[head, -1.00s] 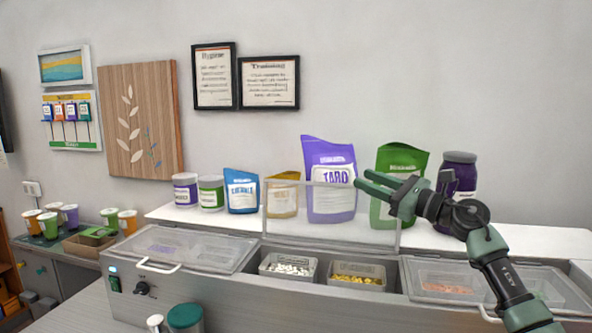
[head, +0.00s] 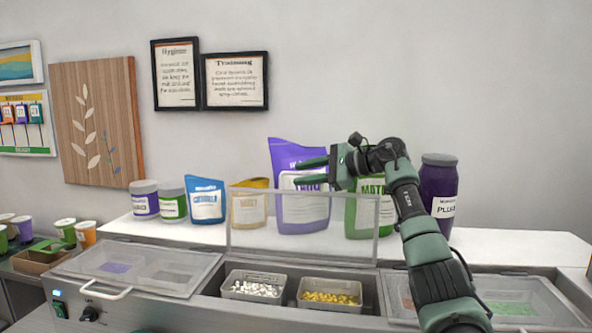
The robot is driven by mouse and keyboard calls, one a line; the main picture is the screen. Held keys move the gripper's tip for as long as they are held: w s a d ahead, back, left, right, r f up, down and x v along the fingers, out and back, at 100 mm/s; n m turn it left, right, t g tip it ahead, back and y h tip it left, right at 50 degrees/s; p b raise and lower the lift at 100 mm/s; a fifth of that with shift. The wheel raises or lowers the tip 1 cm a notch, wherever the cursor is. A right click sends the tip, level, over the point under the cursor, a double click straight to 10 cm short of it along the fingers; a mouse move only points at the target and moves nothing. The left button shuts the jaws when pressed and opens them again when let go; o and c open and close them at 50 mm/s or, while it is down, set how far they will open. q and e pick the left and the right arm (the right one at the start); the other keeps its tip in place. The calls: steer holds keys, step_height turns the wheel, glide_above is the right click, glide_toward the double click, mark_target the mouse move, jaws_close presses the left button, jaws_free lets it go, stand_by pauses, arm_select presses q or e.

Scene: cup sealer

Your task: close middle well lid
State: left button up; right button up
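The middle well lid (head: 376,230) is a clear panel with a pale frame. It stands raised, nearly upright, at the back of the middle well. The open well holds a tub of white pieces (head: 253,287) and a tub of yellow pieces (head: 330,292). My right gripper (head: 297,172) is open and empty, its fingers pointing left. In the head view it sits just above the lid's top edge; whether it is in front of or behind the lid is unclear. My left gripper is not in view.
The left well lid (head: 135,266) is shut, with a white handle. The right well lid (head: 520,298) lies shut, partly hidden by my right arm. Pouches, including a purple one (head: 305,213), and a purple jar (head: 438,190) stand on the shelf behind. Cups stand at far left.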

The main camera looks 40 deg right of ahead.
steer(key=shift+w+f, duration=0.3)
steer(key=shift+w, duration=0.6)
steer(key=shift+a, duration=0.1)
steer(key=shift+s+a+r, duration=0.1)
steer(key=shift+s+a, duration=0.05)
jaws_close()
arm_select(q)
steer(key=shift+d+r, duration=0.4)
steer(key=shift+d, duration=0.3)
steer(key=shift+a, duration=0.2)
